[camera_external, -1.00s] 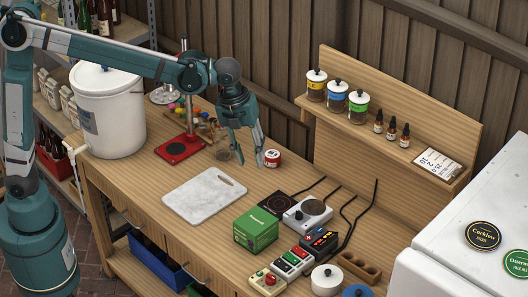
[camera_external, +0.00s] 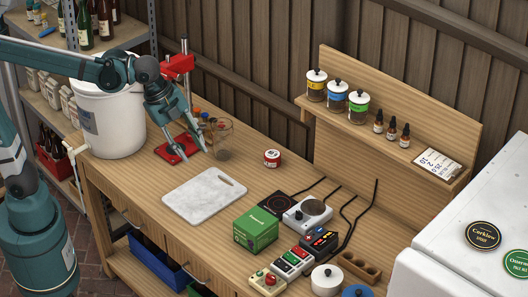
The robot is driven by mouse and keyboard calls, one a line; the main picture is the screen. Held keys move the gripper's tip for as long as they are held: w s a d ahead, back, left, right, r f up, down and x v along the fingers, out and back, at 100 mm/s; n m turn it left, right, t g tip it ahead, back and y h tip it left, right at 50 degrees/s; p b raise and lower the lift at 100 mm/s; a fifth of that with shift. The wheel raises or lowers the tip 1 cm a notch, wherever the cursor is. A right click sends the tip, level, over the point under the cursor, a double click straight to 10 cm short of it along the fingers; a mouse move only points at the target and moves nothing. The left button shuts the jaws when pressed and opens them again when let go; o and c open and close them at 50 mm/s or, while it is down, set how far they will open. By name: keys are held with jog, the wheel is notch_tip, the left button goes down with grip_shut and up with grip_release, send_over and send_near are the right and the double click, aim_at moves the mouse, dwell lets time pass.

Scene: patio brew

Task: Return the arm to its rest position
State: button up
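My gripper (camera_external: 194,157) hangs over the workbench (camera_external: 262,183), in front of the red stand (camera_external: 177,68). Its two fingers point down and are spread apart, with nothing visible between them. A clear glass (camera_external: 222,141) stands on the bench just right of the fingers.
A white cutting board (camera_external: 204,195) lies in front of my gripper. A small red-and-white tin (camera_external: 272,158) sits to the right. A green box (camera_external: 256,231), a scale (camera_external: 307,213) and cables fill the front right. Jars (camera_external: 337,96) stand on the raised shelf.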

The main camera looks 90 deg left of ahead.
jog(key=s+f+n+t, duration=0.1)
jog(key=s+f+n, duration=0.3)
jog(key=s, duration=0.6)
jog(key=s+f+n+t, duration=0.1)
jog(key=s+f+n, duration=0.2)
jog(key=s+n, duration=0.4)
jog(key=shift+s+d+f+t, duration=0.25)
jog(key=shift+s+f+t, duration=0.15)
jog(key=shift+s, duration=1.4)
dwell(0.4)
